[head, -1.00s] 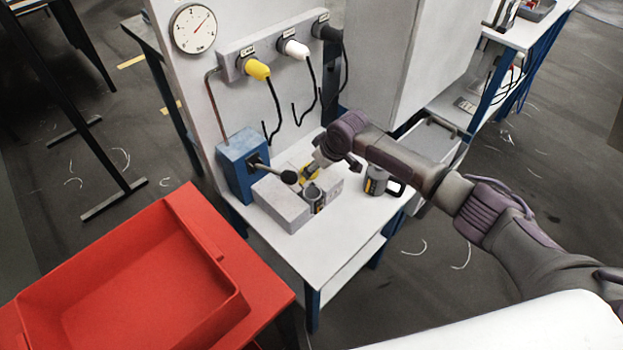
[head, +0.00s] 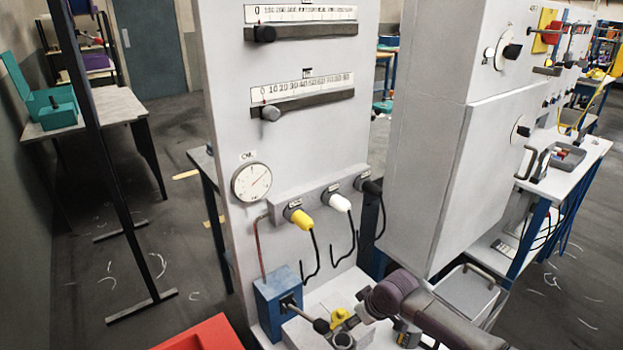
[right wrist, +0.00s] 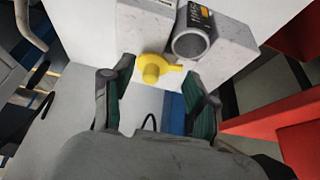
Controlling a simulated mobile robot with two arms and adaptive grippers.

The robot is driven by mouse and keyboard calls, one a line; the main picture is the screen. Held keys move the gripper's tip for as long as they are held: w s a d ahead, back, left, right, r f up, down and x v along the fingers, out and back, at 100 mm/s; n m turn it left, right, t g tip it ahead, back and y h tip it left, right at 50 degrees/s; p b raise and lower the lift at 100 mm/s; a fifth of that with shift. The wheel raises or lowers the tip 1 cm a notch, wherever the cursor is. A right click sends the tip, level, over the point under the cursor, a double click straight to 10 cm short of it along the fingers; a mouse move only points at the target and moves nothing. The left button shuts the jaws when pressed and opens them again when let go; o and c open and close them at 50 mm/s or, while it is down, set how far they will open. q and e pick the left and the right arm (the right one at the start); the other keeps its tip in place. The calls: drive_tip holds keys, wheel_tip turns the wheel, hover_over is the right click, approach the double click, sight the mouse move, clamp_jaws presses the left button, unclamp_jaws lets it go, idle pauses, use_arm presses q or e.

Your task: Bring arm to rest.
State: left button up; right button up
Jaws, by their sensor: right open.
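My right arm (head: 430,312) reaches in from the lower right in the head view, its wrist over the small white bench. In the right wrist view my right gripper (right wrist: 158,88) is open, with its two green-padded fingers apart. A yellow knobbed part (right wrist: 153,68) lies just ahead of the gap between the fingers, on a pale grey block (right wrist: 140,30). It also shows in the head view (head: 340,317). I cannot tell whether a finger touches it. A grey labelled cylinder (right wrist: 190,42) sits in the block beside it. My left gripper is out of view.
A tall panel (head: 230,100) with gauges and plugs rises behind the bench. A blue box with a lever (head: 277,296) stands left of the block. A red tray (head: 205,335) is at the lower left. A large grey cabinet (head: 430,170) stands behind the arm.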

drive_tip(key=s+a+f+y, duration=0.1)
drive_tip(key=s+a, duration=0.3)
drive_tip(key=s, duration=0.4)
drive_tip(key=s+a, duration=0.4)
drive_tip(key=s, duration=0.4)
drive_tip(key=s+d+r+m+h, duration=0.2)
drive_tip(key=s+d+r, duration=0.1)
drive_tip(key=s+d, duration=0.5)
drive_tip(key=s+d+r+m+h, duration=0.25)
drive_tip(key=s+d, duration=0.35)
drive_tip(key=s, duration=0.5)
wheel_tip(320, 180, down, 26)
drive_tip(key=g, duration=0.2)
drive_tip(key=s+d+f+g, duration=0.1)
drive_tip(key=s+d+f, duration=0.1)
drive_tip(key=s+f, duration=1.4)
drive_tip(key=shift+s+d+f, duration=0.3)
drive_tip(key=shift+s+d, duration=0.1)
drive_tip(key=shift+s, duration=0.45)
